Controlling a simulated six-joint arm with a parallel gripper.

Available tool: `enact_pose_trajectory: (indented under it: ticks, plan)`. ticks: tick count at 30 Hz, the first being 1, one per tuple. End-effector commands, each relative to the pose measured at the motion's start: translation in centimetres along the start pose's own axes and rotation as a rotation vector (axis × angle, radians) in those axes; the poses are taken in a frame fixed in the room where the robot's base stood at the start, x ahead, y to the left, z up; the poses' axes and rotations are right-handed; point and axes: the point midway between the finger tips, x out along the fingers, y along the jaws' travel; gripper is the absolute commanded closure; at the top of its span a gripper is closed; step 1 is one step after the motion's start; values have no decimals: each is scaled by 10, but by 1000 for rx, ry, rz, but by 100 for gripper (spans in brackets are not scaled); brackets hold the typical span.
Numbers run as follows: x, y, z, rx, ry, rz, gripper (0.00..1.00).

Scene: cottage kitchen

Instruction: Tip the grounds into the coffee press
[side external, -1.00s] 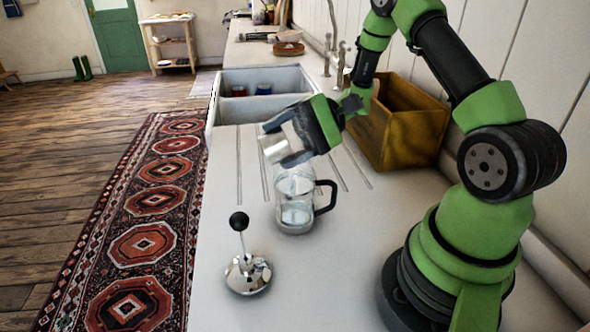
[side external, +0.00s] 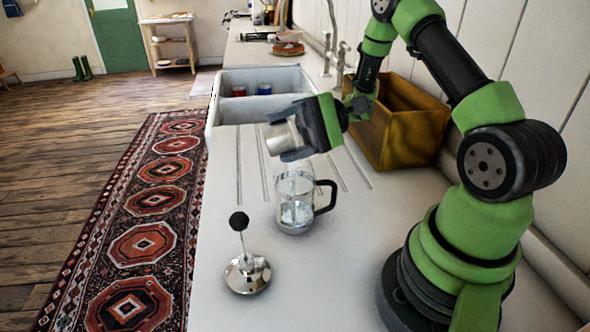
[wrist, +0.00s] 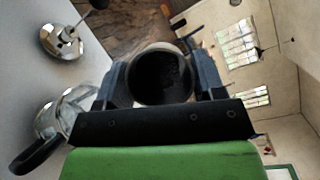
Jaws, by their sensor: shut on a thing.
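My gripper (side external: 291,137) is shut on a small metal cup (side external: 279,139), held tipped over on its side above the coffee press. In the wrist view the cup's round mouth (wrist: 161,76) shows between the fingers, with a dark inside; I cannot tell how much grounds it holds. The glass coffee press (side external: 296,212), with a black handle, stands upright and open on the counter just below the cup. It also shows in the wrist view (wrist: 52,113). Its contents are unclear through reflections.
The plunger lid (side external: 247,274) with a black knob stands on the counter in front of the press. A wooden box (side external: 412,138) stands at the wall, right of the gripper. The sink (side external: 262,80) lies behind. The counter's left edge borders the floor.

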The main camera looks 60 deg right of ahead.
Motion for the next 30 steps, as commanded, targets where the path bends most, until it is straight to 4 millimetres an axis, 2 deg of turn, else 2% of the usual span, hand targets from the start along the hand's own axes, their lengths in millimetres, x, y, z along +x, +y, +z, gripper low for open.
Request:
enact_pose_trajectory:
  ticks: [30]
  plan:
    - [-5, -5, 4, -51, -49, -119, 60]
